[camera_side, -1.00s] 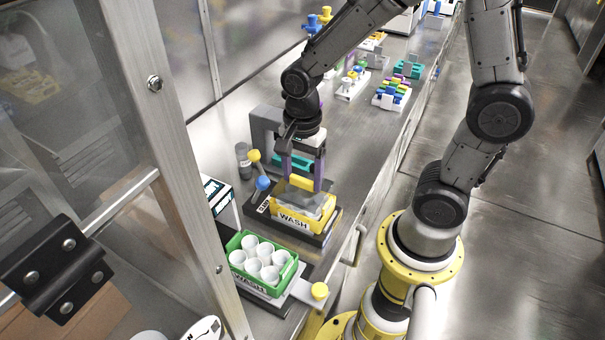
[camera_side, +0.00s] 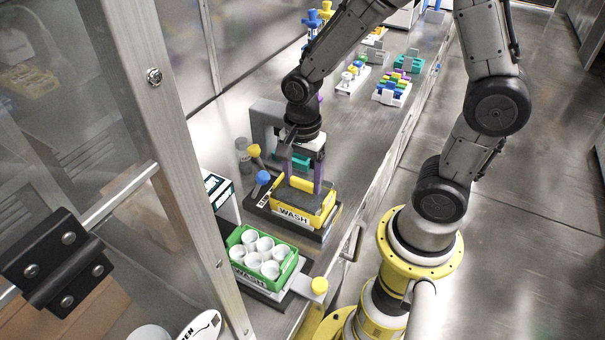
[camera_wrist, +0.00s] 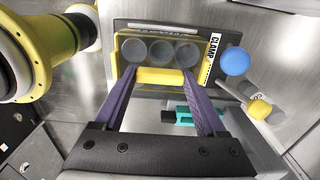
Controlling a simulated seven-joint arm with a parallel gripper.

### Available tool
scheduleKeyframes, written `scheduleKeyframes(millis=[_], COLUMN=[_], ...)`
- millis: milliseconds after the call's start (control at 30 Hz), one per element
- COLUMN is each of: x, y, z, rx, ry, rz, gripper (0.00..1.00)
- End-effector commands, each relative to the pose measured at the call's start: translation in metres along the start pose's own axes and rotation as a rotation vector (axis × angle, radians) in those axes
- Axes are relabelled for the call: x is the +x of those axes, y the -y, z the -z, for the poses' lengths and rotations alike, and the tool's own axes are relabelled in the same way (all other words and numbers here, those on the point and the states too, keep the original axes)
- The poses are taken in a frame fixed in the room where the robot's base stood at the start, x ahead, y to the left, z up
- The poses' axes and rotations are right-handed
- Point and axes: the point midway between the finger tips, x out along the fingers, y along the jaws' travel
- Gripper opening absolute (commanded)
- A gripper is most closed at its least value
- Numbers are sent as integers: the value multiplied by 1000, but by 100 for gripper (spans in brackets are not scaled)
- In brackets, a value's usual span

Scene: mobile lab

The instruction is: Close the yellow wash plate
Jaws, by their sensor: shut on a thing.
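The yellow wash plate (camera_side: 296,215), labelled WASH, sits on a dark base on the bench in the side view. It also shows in the wrist view (camera_wrist: 117,50), with three round wells seen through a greyish cover. My gripper (camera_side: 299,184) points down over the plate. In the wrist view its purple fingers (camera_wrist: 160,74) stand on either side of a yellow bar (camera_wrist: 160,77) at the plate's near edge and are shut on it. In the side view the grey cover (camera_side: 308,200) looks roughly flat over the plate; its exact seating is hard to tell.
A blue knob (camera_side: 263,178) and a yellow knob (camera_side: 253,150) stand just left of the plate, by the CLAMP label (camera_wrist: 213,55). Small coloured racks (camera_side: 390,92) stand farther back.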

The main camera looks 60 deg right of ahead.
Motion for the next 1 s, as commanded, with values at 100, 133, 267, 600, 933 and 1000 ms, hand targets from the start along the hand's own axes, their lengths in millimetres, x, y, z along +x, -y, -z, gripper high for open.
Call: scheduleKeyframes(millis=[100,133,267,600,933,1000], x=[3,4,6,11,9,4], y=[0,0,0,0,0,1], z=[0,0,0,0,0,0], rx=[0,0,0,0,0,0], ry=[0,0,0,0,0,0], rz=[-2,-2,-1,0,1,4], gripper=[21,21,21,92,100,100])
